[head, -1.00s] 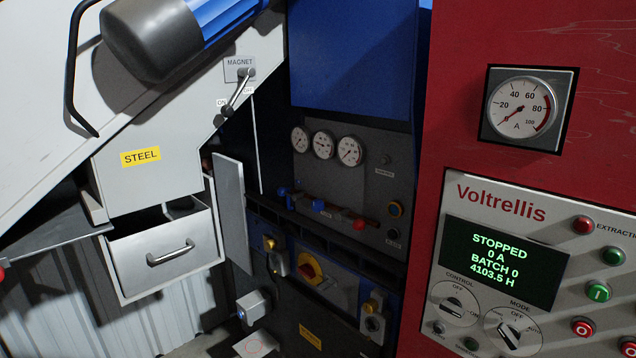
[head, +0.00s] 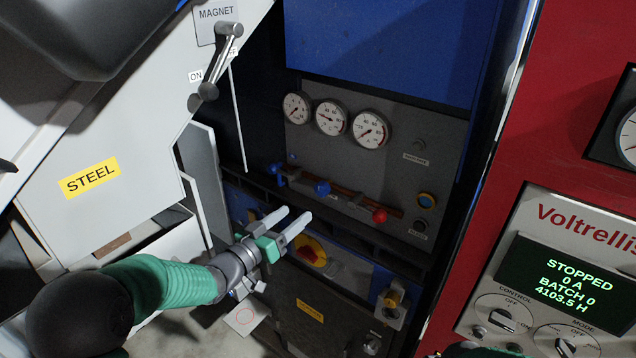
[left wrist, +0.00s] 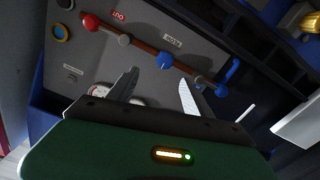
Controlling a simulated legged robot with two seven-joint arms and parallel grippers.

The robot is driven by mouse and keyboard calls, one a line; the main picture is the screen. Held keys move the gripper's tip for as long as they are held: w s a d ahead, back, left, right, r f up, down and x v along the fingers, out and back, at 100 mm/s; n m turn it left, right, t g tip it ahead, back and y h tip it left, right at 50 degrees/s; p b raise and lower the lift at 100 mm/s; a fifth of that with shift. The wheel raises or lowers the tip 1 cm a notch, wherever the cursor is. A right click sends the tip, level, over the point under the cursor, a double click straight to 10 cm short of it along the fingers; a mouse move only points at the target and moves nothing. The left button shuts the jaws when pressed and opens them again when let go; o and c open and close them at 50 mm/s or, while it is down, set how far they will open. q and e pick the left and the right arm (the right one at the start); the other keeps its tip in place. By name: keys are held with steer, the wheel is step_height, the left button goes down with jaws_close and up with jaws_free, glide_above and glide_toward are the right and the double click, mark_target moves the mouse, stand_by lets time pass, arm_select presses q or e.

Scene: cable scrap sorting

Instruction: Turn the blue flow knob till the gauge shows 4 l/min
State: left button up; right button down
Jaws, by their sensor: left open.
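The blue flow knob (head: 321,187) sits midway along a copper-coloured pipe on the dark grey panel. In the left wrist view the knob (left wrist: 164,60) shows beyond the fingertips, between their lines, with nothing touching it. Three round white gauges, left (head: 296,107), middle (head: 331,117) and right (head: 370,129), are above the pipe. Their figures are too small to read, and I cannot tell which shows flow. My left gripper (head: 288,218) is open and empty, below and left of the knob in the head view; its fingers (left wrist: 158,84) also show in the wrist view.
A red knob (head: 380,216) is at the pipe's right end, a blue lever (head: 278,173) at its left. A dark ledge (head: 340,220) runs below. The STEEL chute (head: 90,180) stands left, the red Voltrellis cabinet (head: 560,110) right. A yellow-and-red switch (head: 311,251) is below.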

mark_target(320, 192)
arm_select(q)
steer(key=p+x, duration=0.3)
steer(key=x, duration=0.6)
steer(key=shift+w+f, duration=0.1)
steer(key=shift+w, duration=0.3)
steer(key=w, duration=0.1)
steer(key=w+p, duration=0.1)
steer(key=w, duration=0.1)
steer(key=shift+w+d+f+p, duration=0.1)
steer(key=shift+f+p, duration=0.2)
steer(key=shift+w+r, duration=0.1)
steer(key=shift+r, duration=0.15)
steer(key=shift+d, duration=1.05)
steer(key=shift+c, duration=0.2)
steer(key=shift+d, duration=0.2)
steer(key=shift+c, duration=1.2)
steer(key=shift+w+f, duration=0.15)
steer(key=shift+f, duration=0.05)
steer(key=shift+c, duration=1.3)
steer(key=shift+w+a, duration=0.1)
steer(key=shift+a, duration=0.25)
steer(key=c, duration=0.5)
steer(key=shift+a, duration=0.15)
steer(key=shift+c, duration=1.1)
jaws_close()
arm_select(e)
steer(key=r, duration=0.5)
steer(key=shift+w+d, duration=0.3)
